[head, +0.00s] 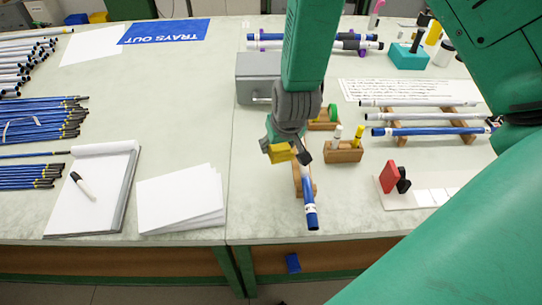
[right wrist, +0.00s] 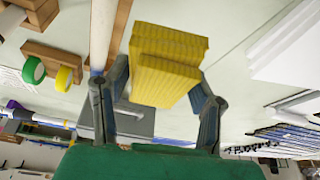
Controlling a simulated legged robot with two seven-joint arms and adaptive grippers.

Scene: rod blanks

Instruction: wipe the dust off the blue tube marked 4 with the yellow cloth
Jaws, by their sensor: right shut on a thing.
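A blue tube (head: 310,208) with a white section lies on a narrow wooden rest (head: 298,185) near the table's front edge. Its number is too small to read. My right gripper (head: 290,152) is shut on the folded yellow cloth (head: 280,153) above the tube's far end. In the right wrist view the yellow cloth (right wrist: 168,65) sits between the two fingers, and the tube's white part (right wrist: 103,35) shows to its left, apart from it in the picture. I cannot tell whether they touch. Dust cannot be made out. My left gripper is not in view.
A wooden block with small bottles (head: 343,151) stands right of the tube. A rack (head: 480,137) holds more tubes, one blue (head: 430,131). A grey box (head: 256,70) stands behind. Papers (head: 180,200) and a notepad (head: 95,190) lie left.

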